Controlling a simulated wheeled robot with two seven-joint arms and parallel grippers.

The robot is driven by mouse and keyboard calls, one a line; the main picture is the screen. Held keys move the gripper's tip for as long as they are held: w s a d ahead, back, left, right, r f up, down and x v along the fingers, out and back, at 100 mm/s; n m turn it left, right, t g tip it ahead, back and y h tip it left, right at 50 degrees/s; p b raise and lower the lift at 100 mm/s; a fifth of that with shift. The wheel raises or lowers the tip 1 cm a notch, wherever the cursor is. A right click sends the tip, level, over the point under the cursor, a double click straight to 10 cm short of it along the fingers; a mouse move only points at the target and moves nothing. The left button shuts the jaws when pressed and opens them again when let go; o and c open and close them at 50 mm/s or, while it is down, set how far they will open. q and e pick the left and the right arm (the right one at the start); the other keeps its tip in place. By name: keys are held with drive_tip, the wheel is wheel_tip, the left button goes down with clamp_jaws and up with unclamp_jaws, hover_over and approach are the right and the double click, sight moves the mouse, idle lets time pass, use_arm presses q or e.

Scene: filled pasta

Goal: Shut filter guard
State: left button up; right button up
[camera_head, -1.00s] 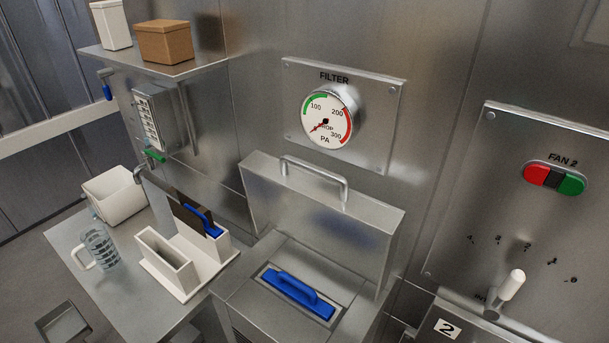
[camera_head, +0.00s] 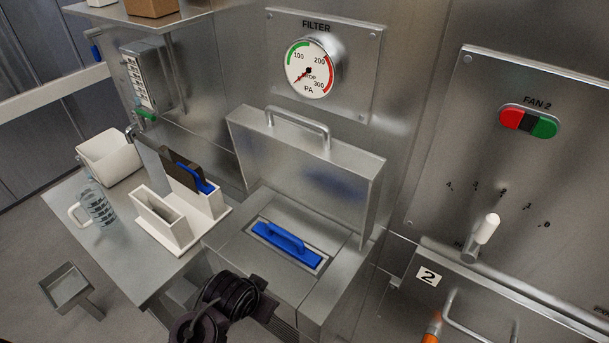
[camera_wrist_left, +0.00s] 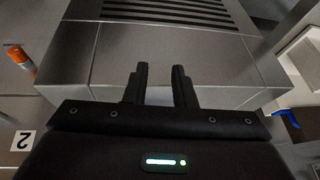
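The filter guard (camera_head: 345,190) is a metal lid with a bar handle (camera_head: 297,128) on its upper edge. It stands raised at the back of the filter housing (camera_head: 320,290), below the round gauge. The housing top is exposed, with a blue-handled filter (camera_head: 287,244) set in its opening. My left arm's dark end shows at the bottom of the head view, in front of the housing and apart from the guard. In the left wrist view my left gripper (camera_wrist_left: 160,82) is open and empty, its fingers pointing toward the housing (camera_wrist_left: 165,55). My right gripper is out of view.
A white holder (camera_head: 165,222) with a dark blue-handled piece, a measuring jug (camera_head: 97,205) and a white bin (camera_head: 110,158) stand on the left counter. The fan panel with a white-knobbed lever (camera_head: 487,228) is at right. A shelf overhangs upper left.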

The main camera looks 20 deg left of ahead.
use_arm(q)
wheel_tip(320, 180, up, 9)
drive_tip(key=w+m+t, duration=0.2)
drive_tip(key=w, duration=0.1)
drive_tip(key=m+t+h, duration=0.6)
drive_tip(key=m+t, duration=0.3)
drive_tip(key=m, duration=0.8)
approach(293, 119)
drive_tip(key=x, duration=0.4)
drive_tip(key=shift+w+d+f, duration=0.1)
drive_tip(key=shift+w+d, duration=0.1)
drive_tip(key=shift+w, duration=0.15)
drive_tip(key=shift+w+d, duration=0.1)
drive_tip(key=shift+w, duration=0.25)
drive_tip(key=p+x, duration=0.2)
drive_tip(key=x, duration=0.5)
drive_tip(key=shift+c, duration=0.2)
clamp_jaws()
